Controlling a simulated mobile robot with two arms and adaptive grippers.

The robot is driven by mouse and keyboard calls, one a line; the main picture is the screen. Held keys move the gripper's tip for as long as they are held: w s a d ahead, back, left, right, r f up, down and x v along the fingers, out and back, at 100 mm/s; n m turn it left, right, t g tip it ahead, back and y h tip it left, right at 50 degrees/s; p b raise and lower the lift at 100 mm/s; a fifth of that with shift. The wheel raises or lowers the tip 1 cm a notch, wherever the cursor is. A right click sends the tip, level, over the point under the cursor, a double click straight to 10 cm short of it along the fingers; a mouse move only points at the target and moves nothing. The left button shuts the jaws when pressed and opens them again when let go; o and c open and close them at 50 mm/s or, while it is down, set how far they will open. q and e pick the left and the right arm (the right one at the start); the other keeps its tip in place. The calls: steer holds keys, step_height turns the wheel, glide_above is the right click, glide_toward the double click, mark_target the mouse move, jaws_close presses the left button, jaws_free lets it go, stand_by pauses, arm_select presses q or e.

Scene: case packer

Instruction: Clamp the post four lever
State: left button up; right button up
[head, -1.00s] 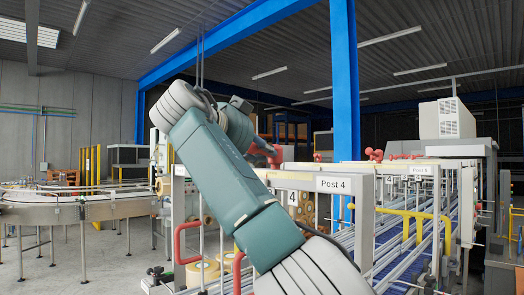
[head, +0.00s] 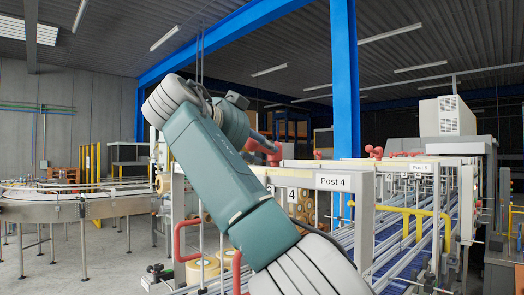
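The Post 4 sign (head: 333,182) is on the white frame of the case packer, right of centre. A red lever (head: 264,147) shows above the frame's top rail, left of the sign. My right arm crosses the middle of the head view and hides part of the frame. Its wrist end is behind the forearm, close to the red lever in the picture. My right gripper's fingers cannot be made out there, so I cannot tell whether they touch the lever. My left gripper is out of view.
More red levers (head: 375,152) stand on the farther post. A red loop handle (head: 180,241) and tape rolls (head: 203,268) are at the near frame. A blue column (head: 345,80) rises behind. A curved conveyor (head: 60,207) is at left, with open floor before it.

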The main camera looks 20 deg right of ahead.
steer(key=v, duration=1.1)
steer(key=shift+f, duration=0.15)
steer(key=shift+d, duration=0.1)
